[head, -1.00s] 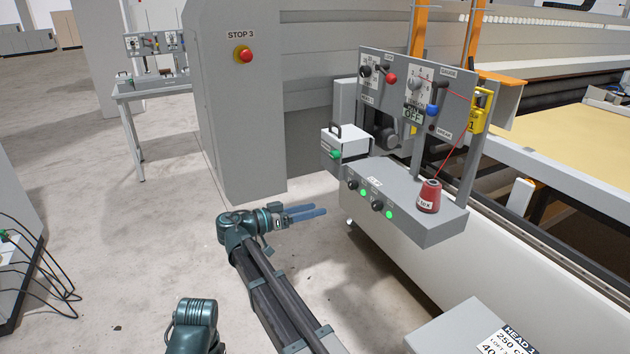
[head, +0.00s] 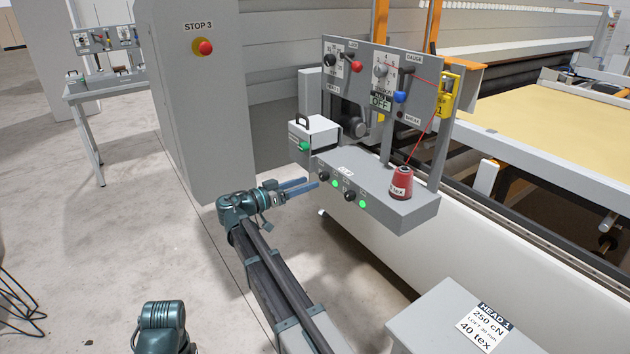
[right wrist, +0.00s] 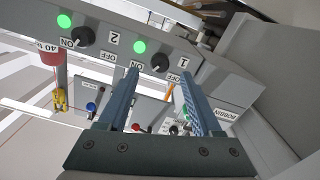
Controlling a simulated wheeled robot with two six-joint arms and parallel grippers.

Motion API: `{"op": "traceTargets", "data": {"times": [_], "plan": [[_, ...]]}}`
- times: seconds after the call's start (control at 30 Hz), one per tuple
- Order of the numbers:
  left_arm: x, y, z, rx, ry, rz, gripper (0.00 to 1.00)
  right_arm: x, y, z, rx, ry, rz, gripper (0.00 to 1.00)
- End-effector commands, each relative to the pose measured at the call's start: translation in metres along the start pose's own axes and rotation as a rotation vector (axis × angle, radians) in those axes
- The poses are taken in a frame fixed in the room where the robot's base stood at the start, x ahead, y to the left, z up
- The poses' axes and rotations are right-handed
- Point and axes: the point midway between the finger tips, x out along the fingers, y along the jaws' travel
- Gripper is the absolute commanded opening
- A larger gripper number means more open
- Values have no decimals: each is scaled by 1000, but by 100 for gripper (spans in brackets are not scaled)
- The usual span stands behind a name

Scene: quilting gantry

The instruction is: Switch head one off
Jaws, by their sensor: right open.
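The head switch box (head: 400,216) is a grey unit with two black knobs, each beside a lit green lamp. The head one knob (head: 323,177) is the left one, with its lamp (head: 335,183) lit. In the right wrist view the head one knob (right wrist: 160,63) sits by a "1" label, and its pointer appears turned toward ON. The head two knob (head: 349,196) is to its right, also lit green. My right gripper (head: 312,184) is open just in front of the head one knob. In the right wrist view its fingertips (right wrist: 160,76) straddle the knob in the picture; contact is unclear.
A red thread cone (head: 401,184) stands on the switch box. A white bobbin box (head: 314,140) with a green button is just left. A panel with levers (head: 380,75) rises behind. A grey cabinet with a red stop button (head: 204,47) stands left; floor between is clear.

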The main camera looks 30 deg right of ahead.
Motion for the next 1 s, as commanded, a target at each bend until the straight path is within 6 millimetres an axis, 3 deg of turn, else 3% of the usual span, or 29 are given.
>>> {"op": "traceTargets", "data": {"times": [0.1, 0.3, 0.7, 1.0], "plan": [[0, 0, 0, 0, 0, 0, 50, 19, 0, 0, 0, -1, 2, 66], [0, 0, 0, 0, 0, 0, 50, 37, 0, 0, 0, 0, 0, 66], [0, 0, 0, 0, 0, 0, 50, 41, 0, 0, 0, 0, -1, 64], [0, 0, 0, 0, 0, 0, 50, 41, 0, 0, 0, 0, -1, 10]]}}
